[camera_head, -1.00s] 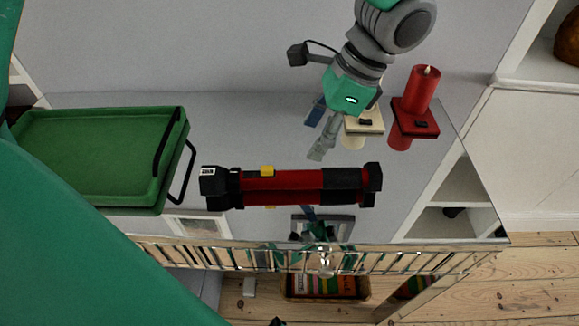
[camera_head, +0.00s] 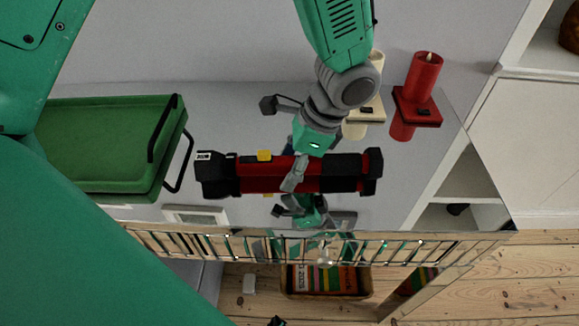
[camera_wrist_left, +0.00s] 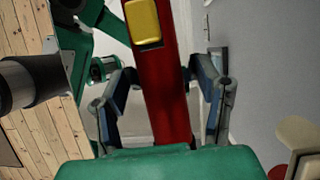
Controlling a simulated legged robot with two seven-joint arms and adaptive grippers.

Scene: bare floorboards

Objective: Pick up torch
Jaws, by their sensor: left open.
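The torch (camera_head: 265,177) has a red body, black ends and a yellow button, and lies lengthwise on a shiny reflective table top (camera_head: 225,120). My left gripper (camera_head: 297,172) is over the middle of the torch, one finger showing in front of its red body. In the left wrist view the red torch body (camera_wrist_left: 163,85) runs between the two spread fingers of my left gripper (camera_wrist_left: 163,95), with a gap on each side. The gripper is open and not closed on the torch. My right gripper is not in view.
A green tray (camera_head: 100,192) with a black handle stands left of the torch. A red candle on a red holder (camera_head: 420,112) and a cream candle on its holder (camera_head: 369,112) stand behind it to the right. A slatted metal rail (camera_head: 400,243) edges the table front.

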